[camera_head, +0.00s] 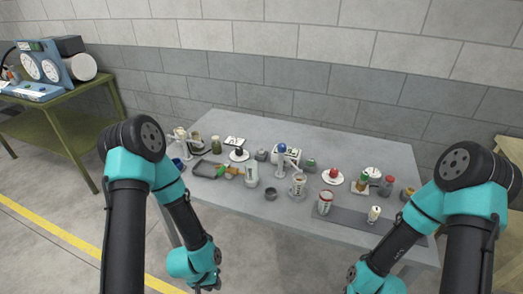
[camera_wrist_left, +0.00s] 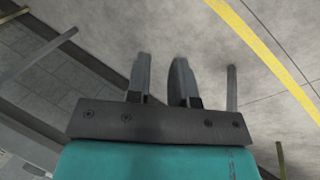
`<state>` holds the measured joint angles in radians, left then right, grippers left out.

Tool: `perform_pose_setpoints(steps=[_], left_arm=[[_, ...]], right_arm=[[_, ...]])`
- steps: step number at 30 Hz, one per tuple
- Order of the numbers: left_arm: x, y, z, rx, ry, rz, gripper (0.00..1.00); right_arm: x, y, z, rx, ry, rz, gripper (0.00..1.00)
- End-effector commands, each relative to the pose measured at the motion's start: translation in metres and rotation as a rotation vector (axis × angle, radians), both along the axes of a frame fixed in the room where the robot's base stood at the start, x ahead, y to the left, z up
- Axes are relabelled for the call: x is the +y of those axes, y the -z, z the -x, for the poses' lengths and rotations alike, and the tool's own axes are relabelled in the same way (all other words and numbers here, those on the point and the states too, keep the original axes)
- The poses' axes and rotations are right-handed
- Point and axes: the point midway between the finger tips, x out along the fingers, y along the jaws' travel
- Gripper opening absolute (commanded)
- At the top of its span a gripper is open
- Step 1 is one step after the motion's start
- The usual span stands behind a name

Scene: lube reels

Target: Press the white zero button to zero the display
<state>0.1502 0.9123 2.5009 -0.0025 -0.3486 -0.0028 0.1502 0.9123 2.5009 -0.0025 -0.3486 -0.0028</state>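The white zero button is too small to tell apart in the head view. My right gripper is below the picture.
The grey table (camera_head: 330,137) holds several jars, bottles and dishes. A dark mat (camera_head: 350,220) lies at the front right, a dark tray (camera_head: 208,169) at the left. A green bench (camera_head: 58,117) with a blue gauge machine (camera_head: 45,67) stands far left. The back strip of table is clear.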

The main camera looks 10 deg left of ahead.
Motion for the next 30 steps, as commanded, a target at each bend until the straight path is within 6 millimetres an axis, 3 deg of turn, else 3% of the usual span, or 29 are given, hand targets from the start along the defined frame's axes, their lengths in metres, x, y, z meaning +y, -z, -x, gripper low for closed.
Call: perform_pose_setpoints(steps=[6, 30], left_arm=[[0.0, 0.0, 0.0, 0.0, 0.0, 0.0, 0.0], [0.0, 0.0, 0.0, 0.0, 0.0, 0.0, 0.0]], right_arm=[[0.0, 0.0, 0.0, 0.0, 0.0, 0.0, 0.43], [0.0, 0.0, 0.0, 0.0, 0.0, 0.0, 0.43]])
